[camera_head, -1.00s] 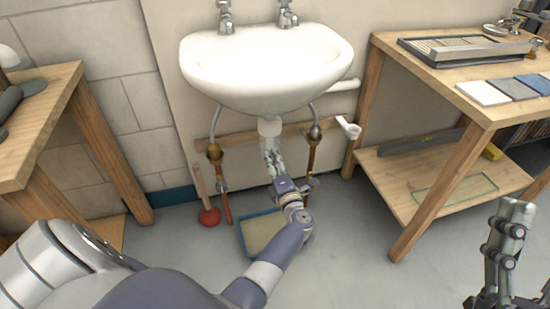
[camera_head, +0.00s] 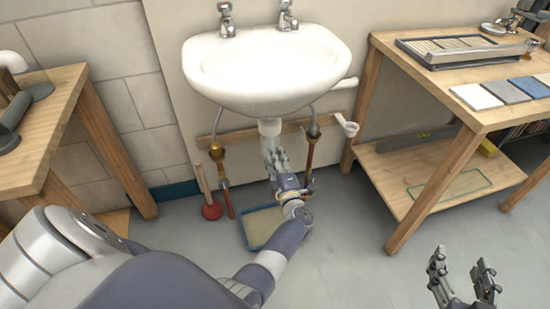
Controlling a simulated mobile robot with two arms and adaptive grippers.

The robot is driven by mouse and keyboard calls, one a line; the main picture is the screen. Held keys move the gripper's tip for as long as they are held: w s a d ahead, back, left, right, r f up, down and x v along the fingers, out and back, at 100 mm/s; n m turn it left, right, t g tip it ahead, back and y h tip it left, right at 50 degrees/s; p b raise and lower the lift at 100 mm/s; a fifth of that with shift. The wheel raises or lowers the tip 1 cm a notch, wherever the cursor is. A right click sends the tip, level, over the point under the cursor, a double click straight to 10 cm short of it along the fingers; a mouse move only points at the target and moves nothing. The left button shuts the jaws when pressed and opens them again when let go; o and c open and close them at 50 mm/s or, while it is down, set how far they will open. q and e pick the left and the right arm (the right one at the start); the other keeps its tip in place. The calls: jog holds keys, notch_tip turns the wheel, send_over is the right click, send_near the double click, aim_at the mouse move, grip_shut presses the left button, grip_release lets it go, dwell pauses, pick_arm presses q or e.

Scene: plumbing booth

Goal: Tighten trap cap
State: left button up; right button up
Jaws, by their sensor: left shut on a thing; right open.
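The white sink (camera_head: 266,62) hangs on the wall, with its white drain pipe (camera_head: 269,127) coming down below the bowl. My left gripper (camera_head: 271,150) is under the sink at the lower end of this pipe, pointing up, with its fingers shut on a part there. The fingers hide what they hold, so the trap cap itself cannot be made out. My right gripper (camera_head: 462,268) is at the bottom right, open and empty, with its fingers up and apart, well away from the sink.
Copper supply pipes with brass valves (camera_head: 217,152) stand on both sides of the drain. A shallow blue tray (camera_head: 249,243) lies on the floor below, and a red plunger (camera_head: 212,210) stands left of it. Wooden benches stand left (camera_head: 52,125) and right (camera_head: 490,112).

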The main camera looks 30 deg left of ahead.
pick_arm(q)
jog(key=shift+m, duration=0.3)
jog(key=o, duration=1.1)
jog(key=shift+c, duration=0.2)
